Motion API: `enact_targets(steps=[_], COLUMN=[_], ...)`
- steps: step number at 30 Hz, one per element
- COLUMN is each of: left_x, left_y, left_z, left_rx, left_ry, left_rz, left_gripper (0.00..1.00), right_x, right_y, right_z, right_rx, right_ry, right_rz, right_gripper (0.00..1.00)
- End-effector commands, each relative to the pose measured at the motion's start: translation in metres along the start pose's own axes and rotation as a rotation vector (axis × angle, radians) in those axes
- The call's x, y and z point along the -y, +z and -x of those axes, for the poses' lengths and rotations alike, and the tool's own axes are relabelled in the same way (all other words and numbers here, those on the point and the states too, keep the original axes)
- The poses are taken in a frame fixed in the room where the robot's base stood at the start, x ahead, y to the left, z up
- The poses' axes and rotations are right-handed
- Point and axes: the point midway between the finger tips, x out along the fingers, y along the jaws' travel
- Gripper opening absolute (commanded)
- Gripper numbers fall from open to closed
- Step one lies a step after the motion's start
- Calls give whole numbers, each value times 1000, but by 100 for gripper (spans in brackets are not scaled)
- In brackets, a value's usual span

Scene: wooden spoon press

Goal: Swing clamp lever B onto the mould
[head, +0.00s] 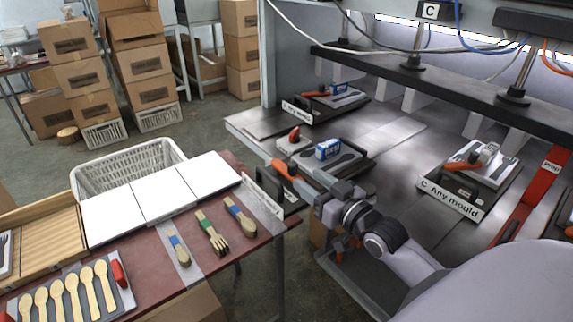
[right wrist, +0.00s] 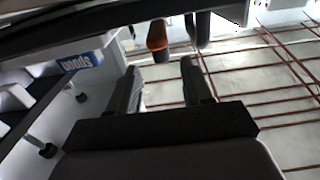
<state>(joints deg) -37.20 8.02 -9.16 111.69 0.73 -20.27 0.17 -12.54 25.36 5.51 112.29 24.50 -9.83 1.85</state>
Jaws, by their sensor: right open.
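Clamp lever B has an orange handle (head: 285,169) that sticks out over the near left edge of the middle station. The mould (head: 345,165) there is a dark plate carrying a blue block (head: 327,148). My right gripper (head: 306,177) is at the handle, partly hiding the lever behind it. In the right wrist view the gripper (right wrist: 165,82) is open, and the orange handle (right wrist: 157,37) shows beyond the fingertips, between them. The blue block (right wrist: 80,63), marked "spoon", lies to the left there. Contact with the handle cannot be told. My left gripper is out of view.
Another station with an orange lever (head: 317,94) is at the back, and station C (head: 470,165) is at the right. A dark press beam (head: 430,75) runs above.

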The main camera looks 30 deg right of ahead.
Motion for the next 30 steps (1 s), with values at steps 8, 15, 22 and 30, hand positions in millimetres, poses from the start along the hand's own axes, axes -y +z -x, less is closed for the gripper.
enact_targets(steps=[8,15,22,30], left_x=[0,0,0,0], left_y=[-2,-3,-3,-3], left_z=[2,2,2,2], left_rx=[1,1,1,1], left_ry=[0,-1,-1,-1], left_rz=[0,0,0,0], left_gripper=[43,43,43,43], right_x=[0,0,0,0], right_y=[-1,0,0,0], right_z=[-27,-56,-69,-70], right_rx=[-2,-1,1,1], right_ry=[1,0,0,-1], right_rz=[0,0,1,1], right_gripper=[50,50,50,50])
